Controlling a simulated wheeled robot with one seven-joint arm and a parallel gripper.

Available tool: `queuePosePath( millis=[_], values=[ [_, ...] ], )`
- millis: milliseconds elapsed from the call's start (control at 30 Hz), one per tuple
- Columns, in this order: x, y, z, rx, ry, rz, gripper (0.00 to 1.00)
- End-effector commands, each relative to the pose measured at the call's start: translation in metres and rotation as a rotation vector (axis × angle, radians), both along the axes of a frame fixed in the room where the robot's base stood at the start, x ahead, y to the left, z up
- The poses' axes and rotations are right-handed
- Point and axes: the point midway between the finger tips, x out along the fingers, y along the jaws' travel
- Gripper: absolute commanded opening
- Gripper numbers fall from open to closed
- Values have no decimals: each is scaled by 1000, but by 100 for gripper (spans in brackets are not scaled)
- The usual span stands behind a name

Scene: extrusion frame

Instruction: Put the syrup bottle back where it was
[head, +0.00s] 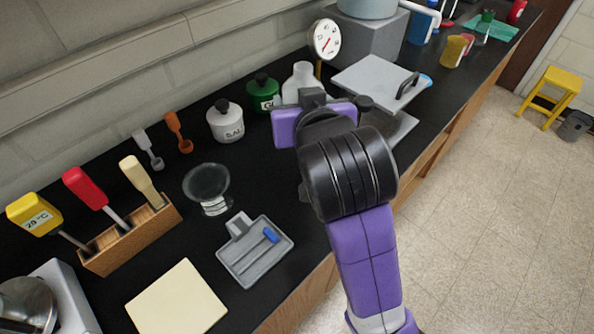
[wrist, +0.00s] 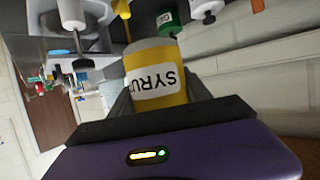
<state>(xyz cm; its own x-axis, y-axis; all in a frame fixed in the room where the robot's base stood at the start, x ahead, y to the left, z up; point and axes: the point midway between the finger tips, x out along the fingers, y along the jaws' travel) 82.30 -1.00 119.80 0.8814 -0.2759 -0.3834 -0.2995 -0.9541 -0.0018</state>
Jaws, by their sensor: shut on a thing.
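The syrup bottle (wrist: 157,78) is yellow with a grey top band and a white label reading "SYRU", in the wrist view. It sits between the fingers of my gripper (wrist: 160,100), which is shut on it. In the head view my gripper (head: 318,105) is over the back part of the black counter, in front of a white bottle (head: 302,80). My wrist and arm hide the syrup bottle there. I cannot tell whether the bottle touches the counter.
A green jar (head: 263,92) and white jar (head: 225,121) stand left of my gripper. A grey lidded device (head: 380,82) and dial gauge (head: 324,40) are right and behind. A glass dish (head: 206,182), grey tray (head: 254,252) and wooden utensil block (head: 130,238) are nearer. Bare counter lies between them.

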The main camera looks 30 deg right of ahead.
Motion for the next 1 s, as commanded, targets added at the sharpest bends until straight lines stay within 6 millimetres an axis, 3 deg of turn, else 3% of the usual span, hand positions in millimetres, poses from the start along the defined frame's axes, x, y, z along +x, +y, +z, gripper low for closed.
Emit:
queuePosePath(
  millis=[600,1000],
  values=[
    [-1,0,-136,-3,6,0,9],
    [-1,0,-178,-2,5,2,9]
  ],
)
